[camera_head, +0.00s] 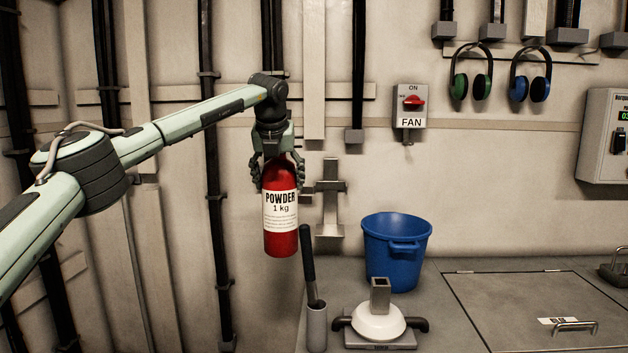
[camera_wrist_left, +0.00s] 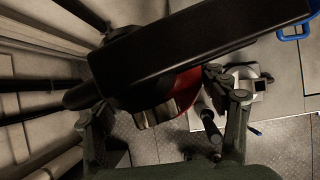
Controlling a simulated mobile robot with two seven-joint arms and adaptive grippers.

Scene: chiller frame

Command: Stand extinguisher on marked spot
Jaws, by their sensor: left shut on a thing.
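A red fire extinguisher (camera_head: 281,240) with a white "POWDER 1 kg" label hangs upright in the air in the head view, left of the counter. My left gripper (camera_head: 277,172) points down and is shut on its top. In the left wrist view the extinguisher's black top covers much of the picture, with a bit of its red body (camera_wrist_left: 183,92) below, between the fingers of my left gripper (camera_wrist_left: 165,112). An empty grey wall bracket (camera_head: 329,200) is just right of the extinguisher in the head view. I cannot make out a marked spot. My right gripper is not in view.
A blue bucket (camera_head: 396,250), a white bowl-shaped item on a scale (camera_head: 380,343) and a holder with a black-handled tool (camera_head: 316,325) stand on the counter. A closed hatch (camera_head: 530,305) lies at right. Pipes (camera_head: 213,180) line the left wall.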

